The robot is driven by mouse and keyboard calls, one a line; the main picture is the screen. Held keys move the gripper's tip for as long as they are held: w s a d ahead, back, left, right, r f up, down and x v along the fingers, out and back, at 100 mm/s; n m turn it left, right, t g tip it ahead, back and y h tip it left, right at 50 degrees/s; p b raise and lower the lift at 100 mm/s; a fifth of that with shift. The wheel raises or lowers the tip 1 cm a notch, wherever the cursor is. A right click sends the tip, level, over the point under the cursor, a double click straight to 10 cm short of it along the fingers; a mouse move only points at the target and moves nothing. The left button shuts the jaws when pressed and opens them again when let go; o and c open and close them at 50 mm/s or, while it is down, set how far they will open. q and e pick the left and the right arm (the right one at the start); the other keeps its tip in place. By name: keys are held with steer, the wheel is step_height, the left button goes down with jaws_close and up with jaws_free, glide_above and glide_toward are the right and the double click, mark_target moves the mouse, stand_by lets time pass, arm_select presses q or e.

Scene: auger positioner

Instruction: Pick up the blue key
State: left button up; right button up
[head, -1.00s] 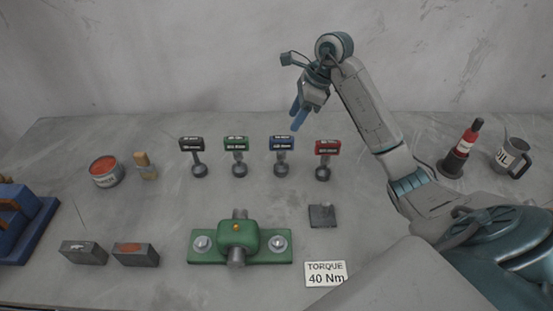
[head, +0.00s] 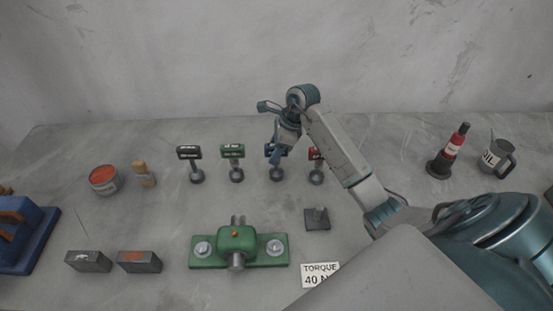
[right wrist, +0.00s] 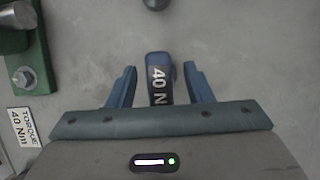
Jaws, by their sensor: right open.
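The blue key (head: 276,174) stands upright on the bench, third from the left in a row of keys, its handle partly hidden behind my gripper in the head view. In the right wrist view its blue handle (right wrist: 158,80), marked "40 N", shows between my two blue fingers. My right gripper (right wrist: 160,86) is open, with a gap on each side of the handle. In the head view the right gripper (head: 281,152) is over the key. How far the fingers reach down beside the handle is hard to tell. My left gripper is not in view.
A black key (head: 190,154) and a green key (head: 233,153) stand to the left, a red key (head: 316,167) close to the right. A green bolted fixture (head: 237,240), a dark square block (head: 317,219) and a torque sign (head: 318,272) lie nearer.

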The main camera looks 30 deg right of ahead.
steer(key=shift+f, duration=0.15)
steer(key=shift+c, duration=0.2)
jaws_close()
steer(key=shift+w, duration=0.1)
